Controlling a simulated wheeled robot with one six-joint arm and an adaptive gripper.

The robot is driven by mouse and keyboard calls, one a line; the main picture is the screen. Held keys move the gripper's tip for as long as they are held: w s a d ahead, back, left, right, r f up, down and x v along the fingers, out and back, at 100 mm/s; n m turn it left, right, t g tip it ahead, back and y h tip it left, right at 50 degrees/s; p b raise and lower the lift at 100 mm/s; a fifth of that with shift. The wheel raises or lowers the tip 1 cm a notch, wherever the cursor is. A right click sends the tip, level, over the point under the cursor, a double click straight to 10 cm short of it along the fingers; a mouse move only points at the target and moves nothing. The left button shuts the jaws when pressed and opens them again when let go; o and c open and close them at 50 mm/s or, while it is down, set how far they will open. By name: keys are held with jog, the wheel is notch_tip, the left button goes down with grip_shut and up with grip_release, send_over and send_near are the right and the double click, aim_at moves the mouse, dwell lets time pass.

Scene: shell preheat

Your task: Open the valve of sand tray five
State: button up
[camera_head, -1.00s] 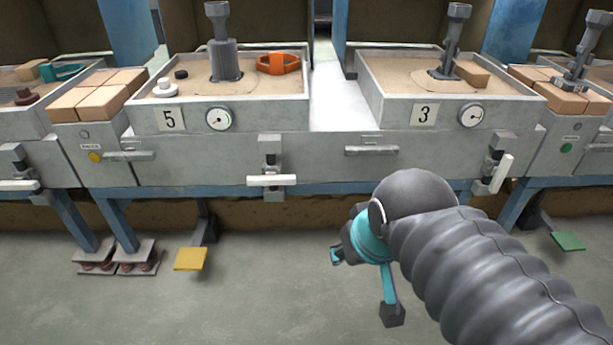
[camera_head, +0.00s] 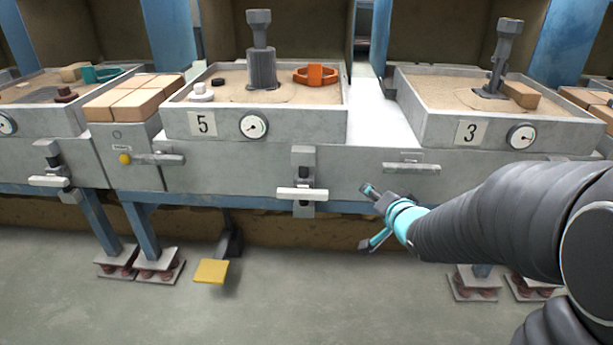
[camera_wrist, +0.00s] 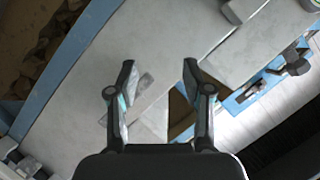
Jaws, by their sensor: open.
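Sand tray five (camera_head: 290,118) is a grey box of sand with a "5" plate and a round gauge on its front. Below it, on the grey front panel, is a valve (camera_head: 303,165) with a white handle (camera_head: 302,194) lying level. My gripper (camera_head: 369,216) is to the right of this valve, apart from it, in front of the panel's lower edge. In the wrist view my gripper (camera_wrist: 158,74) is open, with nothing clearly held between its fingers. The valve cannot be made out for certain there.
Tray three (camera_head: 500,120) stands to the right, with a grey bar handle (camera_head: 411,169) on the panel between the trays. A yellow button (camera_head: 125,158) and another bar handle (camera_head: 165,158) are to the left. A yellow pedal (camera_head: 210,271) is below. The floor in front is clear.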

jog(key=w+a+f+m+y+b, duration=0.1)
jog(key=w+a+f+y, duration=0.1)
jog(key=a+f+y, duration=0.25)
jog(key=m+y+b, duration=0.1)
jog(key=m+y, duration=0.1)
jog(key=y, duration=0.2)
send_near(307, 197)
jog(key=b+x, duration=0.1)
jog(key=x, duration=1)
jog(key=shift+w+a, duration=0.25)
grip_shut()
